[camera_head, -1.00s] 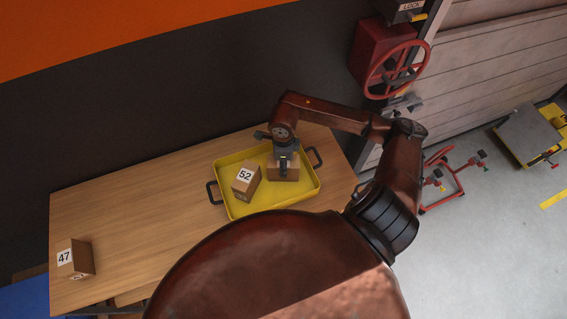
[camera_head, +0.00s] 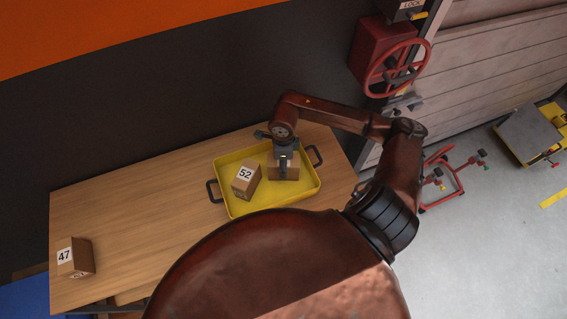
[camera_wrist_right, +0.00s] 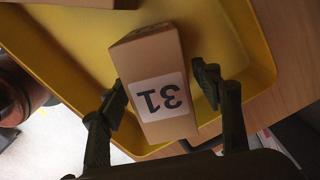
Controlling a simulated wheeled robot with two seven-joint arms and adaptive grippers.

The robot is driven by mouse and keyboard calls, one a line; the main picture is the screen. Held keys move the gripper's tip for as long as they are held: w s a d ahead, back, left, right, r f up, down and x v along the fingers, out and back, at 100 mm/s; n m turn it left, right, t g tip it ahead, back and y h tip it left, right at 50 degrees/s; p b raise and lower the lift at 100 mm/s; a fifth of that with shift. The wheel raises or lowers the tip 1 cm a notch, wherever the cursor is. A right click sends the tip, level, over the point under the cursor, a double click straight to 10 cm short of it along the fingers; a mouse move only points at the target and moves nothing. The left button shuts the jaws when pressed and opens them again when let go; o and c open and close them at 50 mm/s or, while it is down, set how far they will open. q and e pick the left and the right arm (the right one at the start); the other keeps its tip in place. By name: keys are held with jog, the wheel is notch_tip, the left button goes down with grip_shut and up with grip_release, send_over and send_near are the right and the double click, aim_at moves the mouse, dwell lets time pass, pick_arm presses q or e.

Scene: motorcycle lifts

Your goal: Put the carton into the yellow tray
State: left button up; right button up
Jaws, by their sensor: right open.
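The yellow tray (camera_head: 305,190) with black handles lies on the wooden table. A carton labelled 31 (camera_wrist_right: 158,98) is in the tray's right half in the head view (camera_head: 291,173), under my right gripper (camera_head: 284,163). In the right wrist view my right gripper (camera_wrist_right: 161,84) is open. Its fingers stand on either side of this carton, with a gap visible on each side. A carton labelled 52 (camera_head: 246,181) sits in the tray to the left of it. A carton labelled 47 (camera_head: 75,257) stands on the table at the far left. My left gripper is not in view.
The wooden table (camera_head: 140,205) is clear between carton 47 and the tray. A dark wall (camera_head: 150,110) runs behind the table. A red handwheel (camera_head: 397,69) is mounted at the upper right, and a red stand (camera_head: 447,185) is on the floor.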

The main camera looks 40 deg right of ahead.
jog(key=shift+w+r, duration=0.1)
jog(key=shift+r, duration=0.4)
notch_tip(320, 180, up, 10)
jog(key=shift+r+b, duration=0.2)
jog(key=shift+b, duration=0.9)
jog(key=shift+r, duration=0.45)
